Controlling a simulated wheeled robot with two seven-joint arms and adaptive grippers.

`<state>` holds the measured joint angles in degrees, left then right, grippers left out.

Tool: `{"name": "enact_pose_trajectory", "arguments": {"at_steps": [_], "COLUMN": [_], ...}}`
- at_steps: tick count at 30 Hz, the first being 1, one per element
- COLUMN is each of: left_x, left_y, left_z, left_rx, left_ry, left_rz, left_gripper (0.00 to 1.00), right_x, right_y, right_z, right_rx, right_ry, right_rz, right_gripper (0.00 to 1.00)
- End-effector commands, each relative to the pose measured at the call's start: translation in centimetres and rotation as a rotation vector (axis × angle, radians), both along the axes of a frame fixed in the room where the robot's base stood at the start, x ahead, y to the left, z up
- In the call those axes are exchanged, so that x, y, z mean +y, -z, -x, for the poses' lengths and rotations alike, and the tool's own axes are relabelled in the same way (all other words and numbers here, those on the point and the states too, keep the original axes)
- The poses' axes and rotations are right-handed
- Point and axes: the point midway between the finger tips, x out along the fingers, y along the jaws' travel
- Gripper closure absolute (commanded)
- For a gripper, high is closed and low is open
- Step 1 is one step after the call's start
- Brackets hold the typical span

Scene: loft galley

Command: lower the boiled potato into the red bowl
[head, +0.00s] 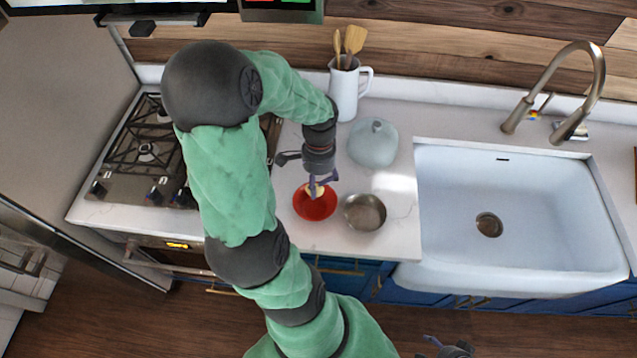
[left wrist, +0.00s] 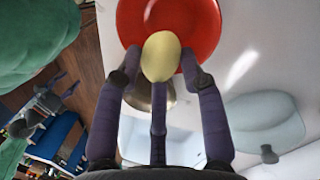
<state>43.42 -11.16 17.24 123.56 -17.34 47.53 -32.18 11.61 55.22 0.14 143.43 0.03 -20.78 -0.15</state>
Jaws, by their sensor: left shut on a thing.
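The red bowl (head: 314,209) stands on the white counter between the stove and the sink; it also shows at the top of the left wrist view (left wrist: 203,18). My left gripper (head: 317,184) is over the bowl, pointing down. It is shut on the pale yellow boiled potato (left wrist: 160,56), which sits between its fingertips. In the head view the potato (head: 313,191) is partly hidden by the fingers. It overlaps the bowl in both views; I cannot tell whether it touches the bowl. My right gripper (head: 449,347) shows only partly at the bottom edge, away from the counter.
A metal pot (head: 365,212) stands close to the right of the bowl. A pale glass dome (head: 373,143) and a white utensil jug (head: 344,88) stand behind. The gas stove (head: 140,150) is left, the white sink (head: 520,200) right. Little counter is free in front.

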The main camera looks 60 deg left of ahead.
Motion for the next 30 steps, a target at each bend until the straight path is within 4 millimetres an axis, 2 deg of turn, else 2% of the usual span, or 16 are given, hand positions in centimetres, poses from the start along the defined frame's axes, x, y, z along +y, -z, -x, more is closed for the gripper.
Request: {"name": "enact_pose_trajectory", "arguments": {"at_steps": [30], "left_x": [0.0], "left_y": [4.1], "left_z": [0.0], "left_rx": [0.000], "left_ry": [0.000], "left_rz": [0.000], "left_gripper": [0.88], "right_x": [0.0], "right_y": [2.8], "right_z": [0.0], "right_rx": [0.000], "right_ry": [0.000], "right_rz": [0.000], "right_gripper": [0.30]}}
